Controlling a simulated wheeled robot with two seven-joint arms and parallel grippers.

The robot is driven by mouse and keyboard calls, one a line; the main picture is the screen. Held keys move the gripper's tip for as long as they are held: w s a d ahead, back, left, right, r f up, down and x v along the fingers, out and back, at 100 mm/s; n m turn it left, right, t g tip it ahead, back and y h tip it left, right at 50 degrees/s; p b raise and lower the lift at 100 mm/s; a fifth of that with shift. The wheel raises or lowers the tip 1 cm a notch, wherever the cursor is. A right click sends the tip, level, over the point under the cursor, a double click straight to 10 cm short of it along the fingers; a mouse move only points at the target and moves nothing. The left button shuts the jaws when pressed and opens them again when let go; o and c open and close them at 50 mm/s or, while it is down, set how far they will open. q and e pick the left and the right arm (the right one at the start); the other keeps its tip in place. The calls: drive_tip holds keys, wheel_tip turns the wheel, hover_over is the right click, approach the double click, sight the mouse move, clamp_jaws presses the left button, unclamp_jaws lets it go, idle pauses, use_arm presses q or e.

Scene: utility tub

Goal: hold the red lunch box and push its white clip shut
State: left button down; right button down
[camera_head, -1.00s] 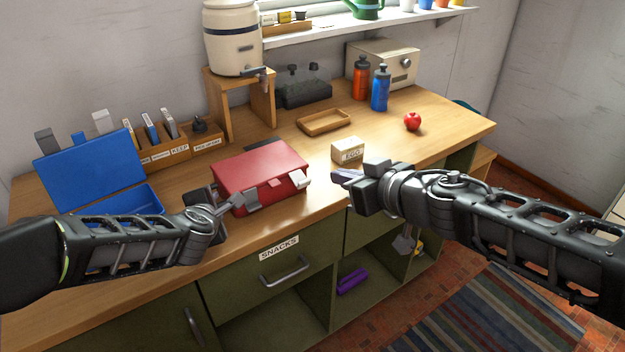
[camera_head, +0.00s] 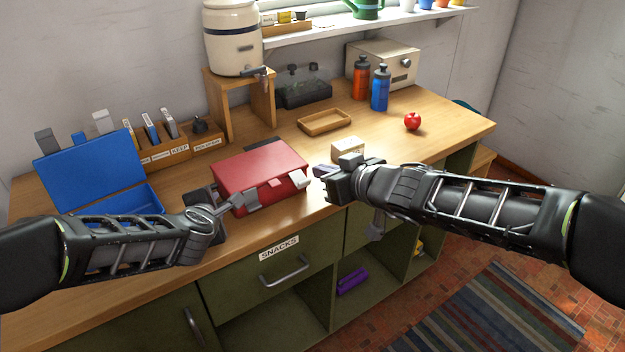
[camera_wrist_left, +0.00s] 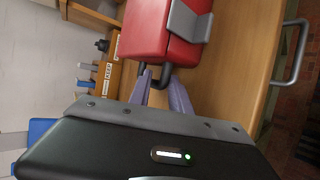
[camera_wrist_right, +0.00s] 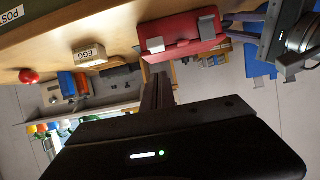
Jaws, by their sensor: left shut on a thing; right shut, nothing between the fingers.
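The red lunch box (camera_head: 262,168) sits closed on the counter. Its white clip (camera_head: 298,180) is at the right of the front face and seems to stand out a little; I cannot tell its exact angle. It also shows in the right wrist view (camera_wrist_right: 155,45). A grey clip (camera_wrist_left: 188,20) is at the front's left. My left gripper (camera_wrist_left: 166,88) is shut on the dark handle (camera_wrist_left: 146,75) at the box's left end; its fingers partly hide the handle. My right gripper (camera_head: 320,171) is shut and empty, just right of the white clip, apparently apart from it.
A small egg box (camera_head: 348,147) stands close behind my right gripper. An open blue box (camera_head: 90,168) is at the left. A wooden tray (camera_head: 325,121), two bottles (camera_head: 380,90) and an apple (camera_head: 412,121) are farther back. The counter's front edge runs just below the lunch box.

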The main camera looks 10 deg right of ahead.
sight(309, 210)
drive_tip(key=w+a+f, duration=0.1)
drive_tip(key=w+f, duration=0.3)
drive_tip(key=f, duration=0.1)
drive_tip(key=shift+a, duration=0.4)
drive_tip(key=shift+s+f+t+y, duration=0.15)
drive_tip(key=shift+f+t+y, duration=0.15)
drive_tip(key=shift+f+t, duration=0.45)
idle(0.4)
drive_tip(key=shift+d+f+t+y, duration=0.15)
drive_tip(key=shift+f+t+y, duration=0.45)
drive_tip(key=shift+f+t, duration=0.55)
drive_tip(key=shift+w+a+f, duration=0.1)
drive_tip(key=shift+w+f, duration=0.05)
drive_tip(key=shift+f, duration=0.5)
drive_tip(key=shift+w+a+f, duration=0.1)
drive_tip(key=shift+f, duration=0.5)
drive_tip(key=shift+w+a+f, duration=0.15)
drive_tip(key=shift+w+f, duration=0.2)
drive_tip(key=shift+f, duration=0.15)
drive_tip(key=shift+w+a+f, duration=0.15)
drive_tip(key=shift+w+f, duration=0.15)
drive_tip(key=shift+f, duration=0.2)
